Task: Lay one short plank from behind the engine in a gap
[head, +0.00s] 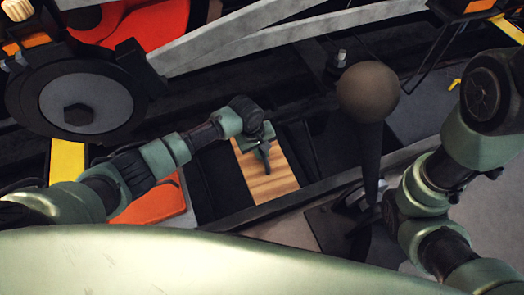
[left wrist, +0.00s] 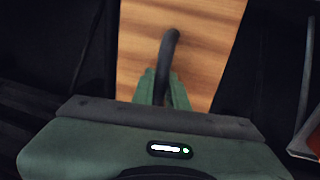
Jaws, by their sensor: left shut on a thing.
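A short wooden plank (head: 277,186) with light and dark stripes shows in the middle of the head view, amid dark floor openings. My left gripper (head: 263,147) is over its far end, shut on a dark curved handle on the plank. In the left wrist view the green fingers (left wrist: 161,88) close around this handle (left wrist: 167,60), and the plank (left wrist: 200,35) fills the upper middle. Dark space (head: 222,185) shows on both sides of the plank. I cannot tell whether the plank rests in a gap or hangs above it. No right gripper shows; only my right arm does.
A tall lever with a round brown knob (head: 368,92) stands right of the plank. A dark round wheel-like part (head: 85,103) is at upper left, and grey beams (head: 250,42) cross the back. An orange-red piece (head: 160,205) lies left of the plank, partly behind my arm.

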